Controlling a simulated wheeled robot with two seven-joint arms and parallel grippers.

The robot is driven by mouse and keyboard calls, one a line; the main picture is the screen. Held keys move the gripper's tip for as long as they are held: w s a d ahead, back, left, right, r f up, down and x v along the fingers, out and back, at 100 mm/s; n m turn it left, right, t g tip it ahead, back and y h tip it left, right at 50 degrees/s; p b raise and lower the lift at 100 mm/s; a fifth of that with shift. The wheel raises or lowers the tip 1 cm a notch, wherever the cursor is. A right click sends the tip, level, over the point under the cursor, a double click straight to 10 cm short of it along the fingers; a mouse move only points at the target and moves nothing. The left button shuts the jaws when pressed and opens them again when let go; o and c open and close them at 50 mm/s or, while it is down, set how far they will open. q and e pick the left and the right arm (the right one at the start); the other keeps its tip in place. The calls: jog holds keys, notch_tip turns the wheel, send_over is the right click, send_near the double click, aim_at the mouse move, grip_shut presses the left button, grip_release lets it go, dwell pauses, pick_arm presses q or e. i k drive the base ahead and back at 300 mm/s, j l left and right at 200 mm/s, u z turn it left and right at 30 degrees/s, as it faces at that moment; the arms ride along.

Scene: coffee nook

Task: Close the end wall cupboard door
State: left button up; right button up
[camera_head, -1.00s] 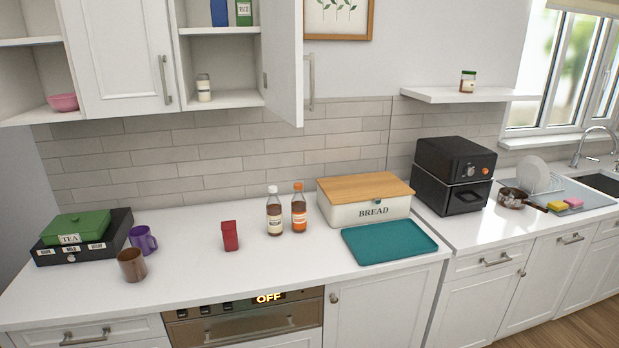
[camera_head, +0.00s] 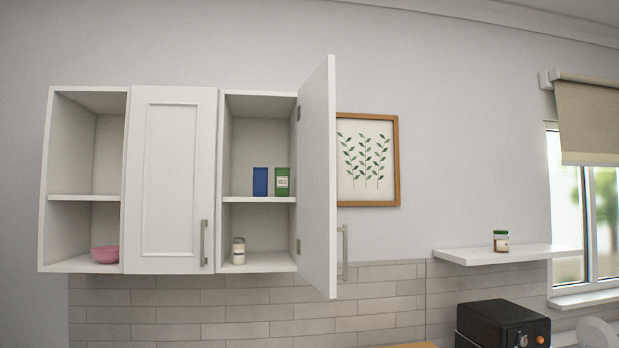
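The end wall cupboard door (camera_head: 317,180) is white and stands wide open, swung out from the right side of the right-hand cupboard section. Its bar handle (camera_head: 344,252) shows at the door's lower right, on its outer face. Neither of my grippers is in view.
A closed middle door (camera_head: 171,180) and an open section with a pink bowl (camera_head: 105,254) are to the left. A framed plant picture (camera_head: 368,160) hangs right of the open door. A wall shelf (camera_head: 505,254) with a jar (camera_head: 501,241) and a black appliance (camera_head: 502,325) are further right.

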aim_at(317, 230)
jog(key=i+l+u, duration=0.2)
jog(key=u, duration=0.2)
jog(key=i+l+u, duration=0.15)
jog(key=l+u, duration=0.2)
jog(key=i+l+u, duration=0.15)
jog(key=l+u, duration=0.25)
jog(key=i+l, duration=0.15)
jog(key=l, duration=0.4)
jog(key=i+l+u, duration=0.15)
jog(key=l, duration=0.9)
jog(key=i+l+u, duration=0.1)
jog(key=l, duration=0.45)
jog(key=j+u, duration=0.15)
jog(key=j, duration=0.3)
jog(key=i, duration=0.05)
